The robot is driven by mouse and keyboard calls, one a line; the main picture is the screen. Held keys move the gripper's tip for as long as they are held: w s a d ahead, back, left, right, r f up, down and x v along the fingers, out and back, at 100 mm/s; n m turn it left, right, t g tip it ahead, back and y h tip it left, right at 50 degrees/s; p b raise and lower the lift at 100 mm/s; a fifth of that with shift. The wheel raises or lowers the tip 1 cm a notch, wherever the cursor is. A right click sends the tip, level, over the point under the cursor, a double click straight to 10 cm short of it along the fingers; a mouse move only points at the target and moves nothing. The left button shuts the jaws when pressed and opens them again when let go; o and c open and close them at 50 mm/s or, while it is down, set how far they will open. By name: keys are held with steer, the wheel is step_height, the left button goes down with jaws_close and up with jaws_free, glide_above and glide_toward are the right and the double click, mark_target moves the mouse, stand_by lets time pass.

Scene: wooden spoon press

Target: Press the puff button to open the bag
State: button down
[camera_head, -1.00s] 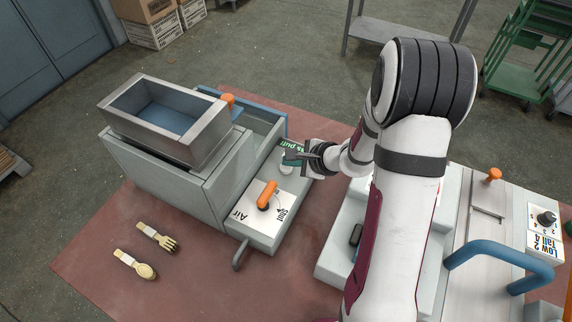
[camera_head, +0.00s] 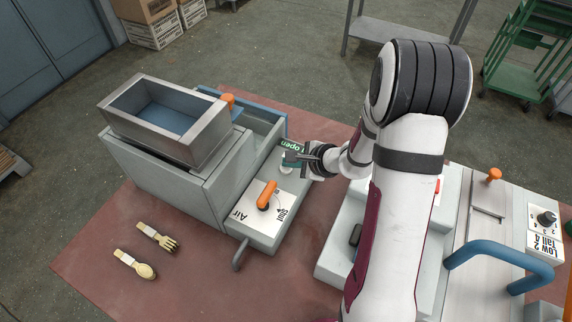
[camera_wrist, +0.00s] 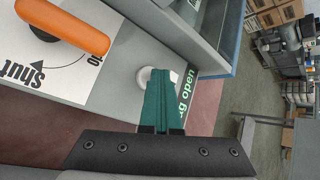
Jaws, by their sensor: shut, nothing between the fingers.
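The white round puff button (camera_wrist: 143,76) is on the grey machine's top panel, beside the fingertips in the wrist view. In the head view, the button (camera_head: 286,162) is partly hidden by the fingers. My gripper (camera_wrist: 164,72) has teal fingers shut together with nothing between them. In the head view, my gripper (camera_head: 291,157) is low over the button's end of the panel. I cannot tell whether the fingertips touch the button. A green sign (camera_head: 289,144) beside it reads "open"; the wrist view shows "g open" on the sign (camera_wrist: 186,96). No bag is clearly visible.
An orange lever (camera_head: 267,194) on the panel stands close to the fingers, by "Air" and "Shut" markings. A steel hopper (camera_head: 166,120) is at the left. A wooden fork (camera_head: 158,236) and spoon (camera_head: 136,264) lie on the red mat. A blue handle (camera_head: 500,262) is at the right.

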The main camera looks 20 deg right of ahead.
mark_target(290, 169)
steer(key=shift+r, duration=0.85)
steer(key=shift+r, duration=2.45)
